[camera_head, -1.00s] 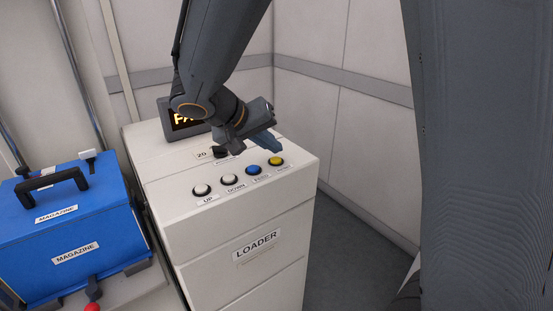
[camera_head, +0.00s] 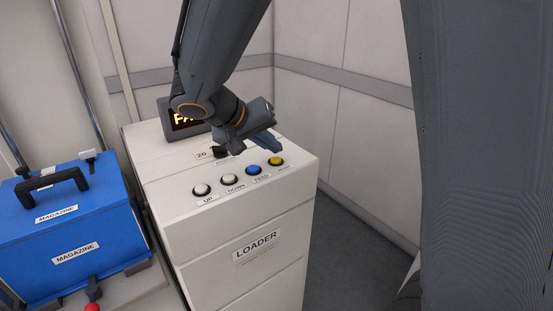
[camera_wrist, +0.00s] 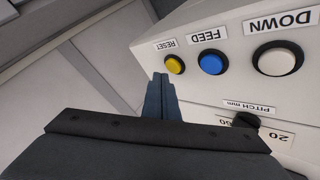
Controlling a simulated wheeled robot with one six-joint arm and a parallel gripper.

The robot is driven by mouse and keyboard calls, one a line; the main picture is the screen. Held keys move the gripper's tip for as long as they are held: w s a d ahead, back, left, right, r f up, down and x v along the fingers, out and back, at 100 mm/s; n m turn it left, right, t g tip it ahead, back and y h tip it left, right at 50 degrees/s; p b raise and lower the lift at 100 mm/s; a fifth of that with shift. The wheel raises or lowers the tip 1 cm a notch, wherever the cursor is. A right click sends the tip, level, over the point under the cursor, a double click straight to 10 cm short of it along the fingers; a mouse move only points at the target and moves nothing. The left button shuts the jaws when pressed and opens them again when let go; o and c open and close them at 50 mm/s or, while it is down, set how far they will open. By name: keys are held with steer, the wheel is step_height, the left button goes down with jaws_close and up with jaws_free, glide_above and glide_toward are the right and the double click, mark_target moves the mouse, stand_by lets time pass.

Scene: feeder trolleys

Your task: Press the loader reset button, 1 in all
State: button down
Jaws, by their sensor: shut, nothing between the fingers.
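The loader (camera_head: 232,222) is a white cabinet with a row of buttons on its sloped top. The yellow reset button (camera_head: 276,161) is at the right end of the row; in the wrist view the button (camera_wrist: 175,65) sits beside its RESET label (camera_wrist: 166,44). My gripper (camera_head: 277,147) is shut and empty, above the panel near the yellow button. In the wrist view its fingertips (camera_wrist: 160,76) are just left of and below the yellow button. The picture does not show them touching it.
The blue FEED button (camera_head: 254,170) is next to the yellow one, then the white DOWN (camera_head: 229,180) and UP (camera_head: 202,189) buttons. A black pitch knob (camera_head: 219,152) and a display (camera_head: 182,121) are behind. A blue magazine (camera_head: 70,240) stands at left.

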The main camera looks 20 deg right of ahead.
mark_target(272, 161)
steer(key=shift+f, duration=0.15)
steer(key=shift+f+b, duration=0.3)
steer(key=shift+b, duration=0.3)
steer(key=shift+f+b, duration=0.4)
steer(key=shift+b, duration=0.05)
stand_by(0.6)
steer(key=shift+r, duration=0.1)
steer(key=shift+r+p, duration=0.35)
steer(key=shift+r, duration=0.4)
steer(key=shift+r, duration=0.15)
steer(key=shift+r+p, duration=1.4)
steer(key=shift+r, duration=1)
